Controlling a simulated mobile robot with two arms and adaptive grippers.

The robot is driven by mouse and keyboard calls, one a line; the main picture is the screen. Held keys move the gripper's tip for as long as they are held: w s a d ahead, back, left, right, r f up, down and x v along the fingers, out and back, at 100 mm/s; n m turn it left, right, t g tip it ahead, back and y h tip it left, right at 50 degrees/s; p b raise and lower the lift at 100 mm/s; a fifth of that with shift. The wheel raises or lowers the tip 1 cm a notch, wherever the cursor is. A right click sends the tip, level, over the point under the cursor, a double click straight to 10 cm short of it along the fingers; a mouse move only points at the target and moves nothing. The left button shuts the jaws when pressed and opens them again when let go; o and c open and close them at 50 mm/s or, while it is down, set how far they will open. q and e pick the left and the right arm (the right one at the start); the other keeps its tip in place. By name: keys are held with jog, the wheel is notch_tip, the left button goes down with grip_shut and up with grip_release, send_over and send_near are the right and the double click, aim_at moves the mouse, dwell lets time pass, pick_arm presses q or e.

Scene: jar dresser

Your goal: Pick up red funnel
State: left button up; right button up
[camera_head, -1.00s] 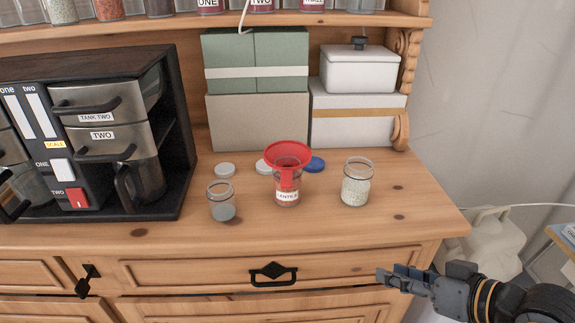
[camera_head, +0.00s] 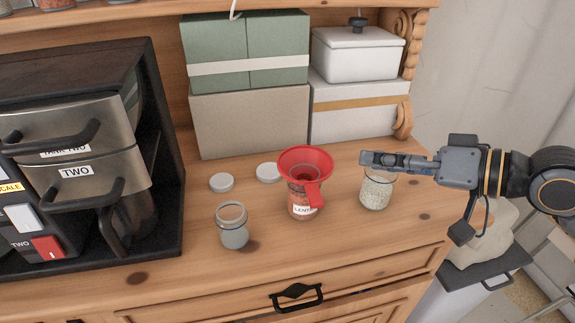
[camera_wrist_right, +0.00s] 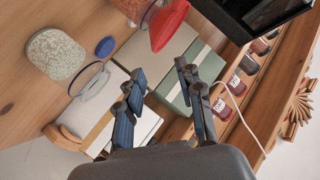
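The red funnel (camera_head: 305,163) sits in the mouth of a jar labelled as lentils (camera_head: 301,206) on the dresser top. My left gripper is not in view.
An empty-looking glass jar (camera_head: 233,228) stands left of the funnel. Pale lids (camera_head: 221,182) lie behind; a blue lid (camera_wrist_right: 105,46) shows in the wrist view. The front right top is clear.

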aim_at(333, 160)
jog(key=p+x, duration=0.1)
jog(key=x, duration=0.4)
jog(key=p+x, duration=0.2)
jog(key=x, duration=0.3)
jog(key=shift+w+a+f+p, duration=0.15)
jog(key=shift+a+f+p, duration=0.1)
jog(key=shift+f+p, duration=0.1)
jog(key=shift+w+a+f, duration=0.2)
jog(key=shift+a, duration=0.2)
jog(key=c, duration=0.7)
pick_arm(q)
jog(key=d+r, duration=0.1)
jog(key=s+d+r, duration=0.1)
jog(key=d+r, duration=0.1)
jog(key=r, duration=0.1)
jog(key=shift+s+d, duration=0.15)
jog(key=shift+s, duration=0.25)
pick_arm(e)
grip_shut()
